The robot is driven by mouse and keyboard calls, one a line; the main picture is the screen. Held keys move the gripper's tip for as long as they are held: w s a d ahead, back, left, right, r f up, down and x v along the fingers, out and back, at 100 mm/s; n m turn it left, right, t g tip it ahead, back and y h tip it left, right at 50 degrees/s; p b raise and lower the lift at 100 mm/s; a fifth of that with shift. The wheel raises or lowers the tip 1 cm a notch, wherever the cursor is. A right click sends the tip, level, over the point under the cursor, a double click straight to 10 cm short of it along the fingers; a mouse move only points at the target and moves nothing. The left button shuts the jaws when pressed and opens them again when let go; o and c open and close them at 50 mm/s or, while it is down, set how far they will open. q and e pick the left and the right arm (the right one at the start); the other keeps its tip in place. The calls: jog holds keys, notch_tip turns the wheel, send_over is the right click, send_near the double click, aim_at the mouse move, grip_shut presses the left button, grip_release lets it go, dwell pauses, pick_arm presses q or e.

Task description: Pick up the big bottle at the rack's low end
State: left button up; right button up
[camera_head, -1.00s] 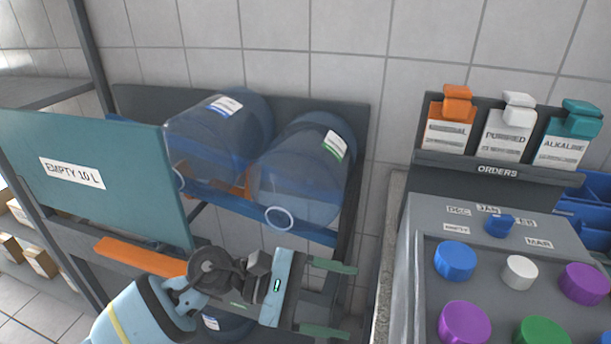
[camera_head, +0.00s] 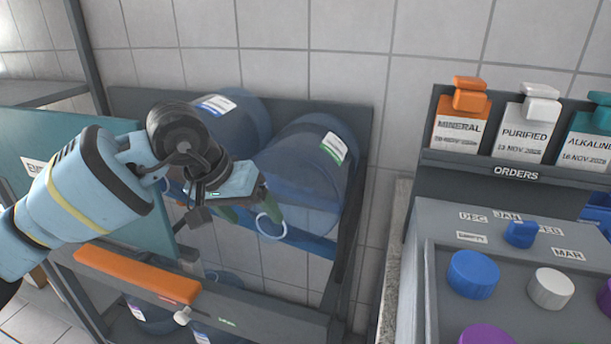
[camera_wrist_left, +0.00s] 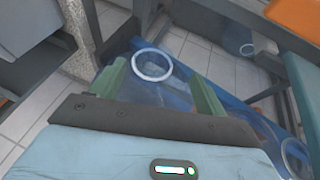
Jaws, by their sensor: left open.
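Two big clear-blue bottles lie side by side on the rack (camera_head: 315,243). The right bottle (camera_head: 325,185) has a green-edged label and a pale ring handle (camera_head: 269,226) at its near end, low on the rack's blue rail. The left bottle (camera_head: 238,125) has a blue-edged label and is partly hidden by my left arm. My left gripper (camera_head: 251,213) is open and empty, in front of the bottles and close to the ring. In the left wrist view the ring (camera_wrist_left: 152,65) appears between its green fingers (camera_wrist_left: 160,88); contact is not clear. My right gripper is not in view.
A teal panel (camera_head: 110,225) stands left, partly behind my arm. An orange bar (camera_head: 135,274) runs along the rack's lower front. More bottles (camera_head: 150,318) lie below. At right are a grey console with coloured knobs (camera_head: 473,274) and an orders board (camera_head: 515,172).

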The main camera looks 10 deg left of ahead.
aim_at(259, 221)
pick_arm(q)
jog(key=shift+x, duration=1.3)
jog(key=shift+w+d+f, duration=0.1)
jog(key=shift+d+f, duration=0.15)
jog(key=shift+d, duration=0.05)
jog(key=x, duration=0.3)
jog(key=shift+w+d, duration=0.15)
jog(key=shift+d, duration=0.2)
jog(key=shift+w+d+f, duration=0.15)
jog(key=shift+w+f, duration=0.05)
jog(key=shift+f, duration=0.35)
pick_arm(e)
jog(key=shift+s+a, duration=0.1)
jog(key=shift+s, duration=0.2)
pick_arm(q)
jog(key=shift+c, duration=0.3)
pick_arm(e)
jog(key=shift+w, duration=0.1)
pick_arm(q)
jog(key=shift+c, duration=1.3)
jog(key=c, duration=0.9)
jog(key=shift+r, duration=0.15)
jog(key=shift+c, duration=0.7)
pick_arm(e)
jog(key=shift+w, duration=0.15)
